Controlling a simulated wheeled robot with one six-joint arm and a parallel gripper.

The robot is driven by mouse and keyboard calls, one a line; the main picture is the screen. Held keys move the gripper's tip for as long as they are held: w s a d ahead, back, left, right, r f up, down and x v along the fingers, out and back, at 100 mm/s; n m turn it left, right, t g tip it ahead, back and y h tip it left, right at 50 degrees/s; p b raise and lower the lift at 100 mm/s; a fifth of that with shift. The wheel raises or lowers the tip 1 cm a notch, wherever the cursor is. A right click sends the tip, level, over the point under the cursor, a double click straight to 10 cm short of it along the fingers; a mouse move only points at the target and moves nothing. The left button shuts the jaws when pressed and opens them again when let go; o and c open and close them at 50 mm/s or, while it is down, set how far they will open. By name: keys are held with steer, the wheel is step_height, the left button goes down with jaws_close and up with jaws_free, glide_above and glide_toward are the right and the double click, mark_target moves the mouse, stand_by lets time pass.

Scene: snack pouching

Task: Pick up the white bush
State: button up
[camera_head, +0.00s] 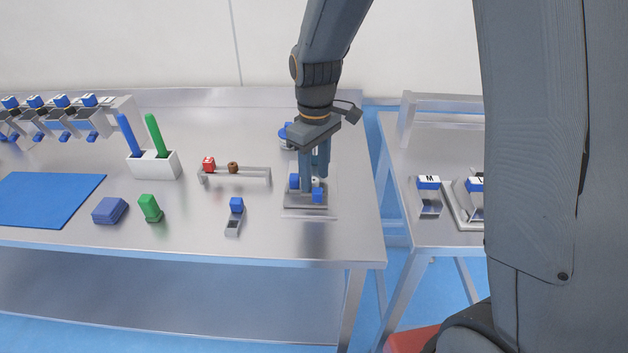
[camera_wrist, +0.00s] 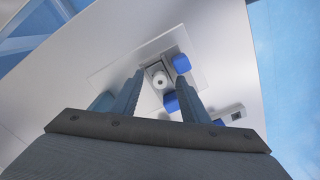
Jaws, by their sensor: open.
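The white bush (camera_wrist: 159,79) is a small white ring-shaped piece with a hole, seen from above in the wrist view. It sits on a grey fixture plate (camera_head: 291,200) between blue blocks; only a bit of it (camera_head: 316,182) shows in the head view. My gripper (camera_wrist: 158,90) points down over the fixture with its fingers apart. In the wrist view the bush appears between the two fingertips, with gaps on both sides. I cannot tell how far the fingertips are above it.
Blue blocks (camera_wrist: 181,64) and (camera_wrist: 171,102) are close to the bush. A low metal rack (camera_head: 235,178) with a red and a brown piece stands to the left. A small holder with a blue block (camera_head: 236,204) is in front. The table's right edge is near.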

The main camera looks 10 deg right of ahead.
mark_target(315, 180)
steer(key=shift+f, duration=0.4)
steer(key=shift+c, duration=0.3)
jaws_close()
steer(key=shift+r, duration=0.1)
step_height(315, 180, up, 10)
steer(key=b, duration=0.2)
